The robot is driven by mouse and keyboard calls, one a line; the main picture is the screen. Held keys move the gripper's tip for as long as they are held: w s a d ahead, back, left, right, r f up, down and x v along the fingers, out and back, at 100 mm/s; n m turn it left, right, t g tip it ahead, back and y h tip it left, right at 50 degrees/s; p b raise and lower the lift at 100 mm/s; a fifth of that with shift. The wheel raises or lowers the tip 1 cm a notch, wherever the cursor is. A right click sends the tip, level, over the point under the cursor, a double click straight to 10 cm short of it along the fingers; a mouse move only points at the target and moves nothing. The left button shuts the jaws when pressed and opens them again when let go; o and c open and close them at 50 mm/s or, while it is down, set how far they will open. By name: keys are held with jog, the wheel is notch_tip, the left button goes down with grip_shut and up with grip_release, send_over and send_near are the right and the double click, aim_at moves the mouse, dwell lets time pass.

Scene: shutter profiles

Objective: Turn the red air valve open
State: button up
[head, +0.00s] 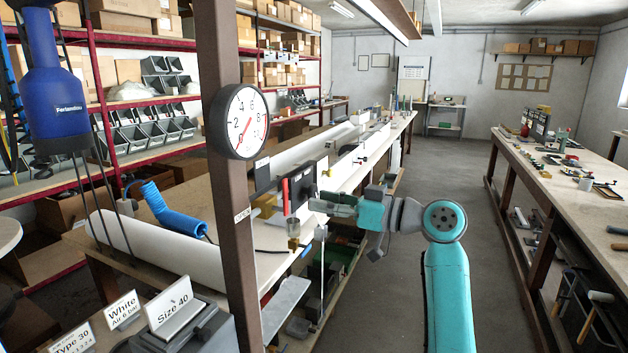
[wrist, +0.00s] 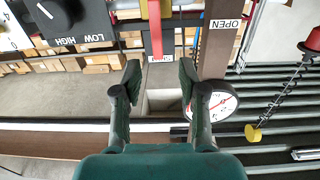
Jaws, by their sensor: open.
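The red valve lever (head: 285,196) stands upright beside the brown post, on the bench-side fittings in the head view. In the wrist view the red lever (wrist: 156,34) runs straight between my fingertips' line, with a small label at its end, partly legible. A sign reading OPEN (wrist: 226,24) is on the post to its right. My gripper (head: 314,205) is just right of the lever in the head view. In the wrist view its two dark fingers (wrist: 160,80) are apart, with nothing between them; the lever lies beyond the tips, apart from them.
A round gauge (head: 238,122) is fixed to the brown post (head: 226,200). A dark panel with a LOW/HIGH knob (wrist: 64,14) is left of the lever in the wrist view. The aisle (head: 445,170) is clear.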

aim_at(286, 184)
jog(key=shift+n, duration=0.3)
jog(key=x, duration=0.3)
jog(key=r+x, duration=0.1)
jog(key=x, duration=0.2)
jog(key=r+x, duration=0.1)
jog(key=x, duration=0.3)
jog(key=shift+w+d+r, duration=0.1)
jog(key=shift+w+d, duration=0.05)
jog(key=shift+w, duration=0.05)
jog(key=shift+c, duration=0.3)
grip_shut()
